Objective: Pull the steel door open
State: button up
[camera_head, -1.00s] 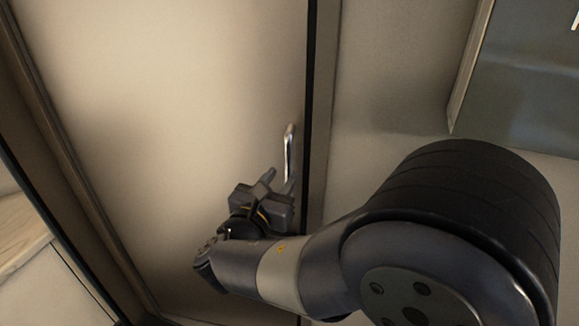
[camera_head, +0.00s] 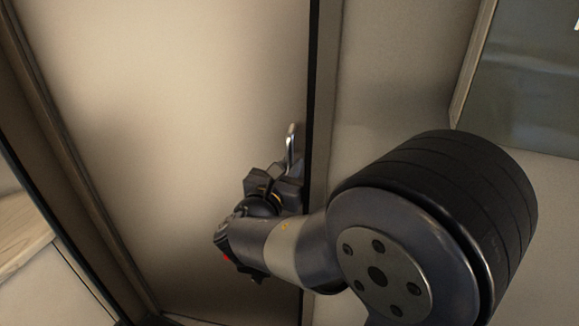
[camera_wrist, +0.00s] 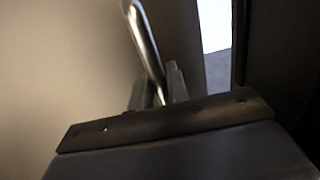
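The steel door (camera_head: 180,120) is a broad pale panel filling the left and middle of the head view. Its upright metal handle (camera_head: 291,145) is near its right edge, and the handle's upper part shows above my gripper. My gripper (camera_head: 287,172) is at the lower part of the handle. In the wrist view the handle (camera_wrist: 144,38) runs down between the two fingers of my gripper (camera_wrist: 159,92), which are close on both sides of it. The finger bases are hidden by the gripper body.
A dark vertical strip (camera_head: 314,80) runs along the door's right edge beside a pale wall (camera_head: 390,80). The wrist view shows a bright strip (camera_wrist: 215,50) right of the door panel. A grey panel (camera_head: 525,90) is at the upper right.

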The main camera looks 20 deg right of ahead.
grip_shut()
jog(key=x, duration=0.7)
jog(key=w+a+b+x, duration=0.1)
jog(key=x, duration=0.2)
jog(key=shift+w+d, duration=0.1)
jog(key=shift+w, duration=0.1)
jog(key=shift+o, duration=2.1)
grip_release()
